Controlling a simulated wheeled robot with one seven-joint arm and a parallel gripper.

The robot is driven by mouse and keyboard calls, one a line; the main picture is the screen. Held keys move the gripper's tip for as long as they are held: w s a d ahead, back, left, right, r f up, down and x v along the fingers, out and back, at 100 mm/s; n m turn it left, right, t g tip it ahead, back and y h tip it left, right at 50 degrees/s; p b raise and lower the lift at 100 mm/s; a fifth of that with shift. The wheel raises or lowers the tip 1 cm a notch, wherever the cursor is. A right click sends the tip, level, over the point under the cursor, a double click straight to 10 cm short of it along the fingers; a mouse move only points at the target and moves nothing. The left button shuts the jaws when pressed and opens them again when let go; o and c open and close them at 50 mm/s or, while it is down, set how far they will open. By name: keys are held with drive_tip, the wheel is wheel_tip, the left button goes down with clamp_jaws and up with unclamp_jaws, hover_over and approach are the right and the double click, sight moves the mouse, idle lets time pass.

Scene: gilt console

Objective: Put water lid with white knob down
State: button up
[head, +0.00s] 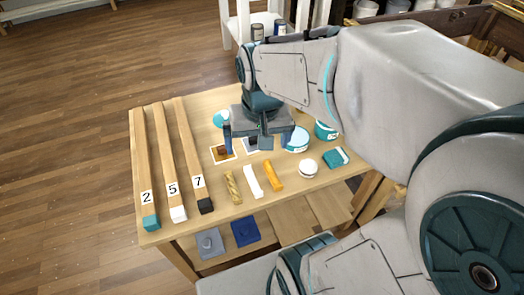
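My gripper (258,142) points down over the back middle of the wooden table (215,210). Its two fingers are wide apart, and I see nothing held between them. I cannot make out a lid with a white knob for certain. A round teal piece (221,118) lies behind the left finger, partly hidden. A round pale-blue and teal thing (298,139) is close beside the right finger; whether they touch is unclear. A teal round container (326,131) stands further right. A small white round thing (308,168) sits nearer the front.
Long wooden bars marked 2, 5 and 7 (170,165) lie at the left. Small picture cards (222,154) are under the gripper. Yellow, white and orange sticks (273,176) lie in front. A teal block (336,157) is at the right. A lower shelf holds blue items (245,231).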

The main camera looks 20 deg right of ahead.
drive_tip(key=s, duration=0.1)
drive_tip(key=s+f+n, duration=0.1)
drive_tip(key=s, duration=0.1)
drive_tip(key=s+n, duration=0.1)
drive_tip(key=shift+s+d+f, duration=0.1)
drive_tip(key=shift+s+f, duration=0.1)
drive_tip(key=shift+f, duration=0.15)
drive_tip(key=shift+r, duration=0.1)
wheel_tip(320, 180, up, 16)
drive_tip(key=t+p, duration=0.1)
drive_tip(key=p, duration=1.3)
drive_tip(key=shift+f, duration=0.25)
drive_tip(key=shift+a, duration=0.2)
